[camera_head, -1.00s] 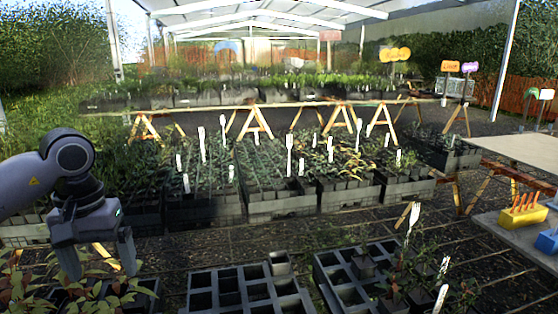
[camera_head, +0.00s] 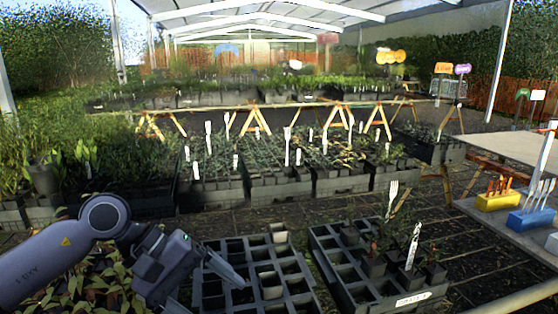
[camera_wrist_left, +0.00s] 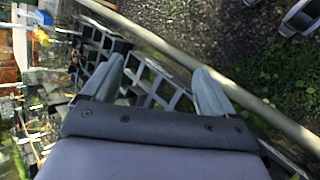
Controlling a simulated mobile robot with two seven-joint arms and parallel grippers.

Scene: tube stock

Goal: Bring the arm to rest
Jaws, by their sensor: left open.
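My left arm comes in from the left in the head view. Its gripper (camera_head: 232,272) is over the left side of a black plant tray (camera_head: 212,296) with square cells. In the left wrist view the two fingers of the gripper (camera_wrist_left: 158,84) stand apart with nothing between them, and the tray's cell grid (camera_wrist_left: 140,62) shows behind them. I cannot tell from these frames how high the gripper is above the tray. My right gripper is in neither view.
A second black tray (camera_head: 335,262) with small potted plants and white labels stands to the right. A bench (camera_head: 500,213) at the right holds a yellow block (camera_head: 497,201) and a blue block (camera_head: 530,220). Leafy plants (camera_head: 80,285) are under my left arm.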

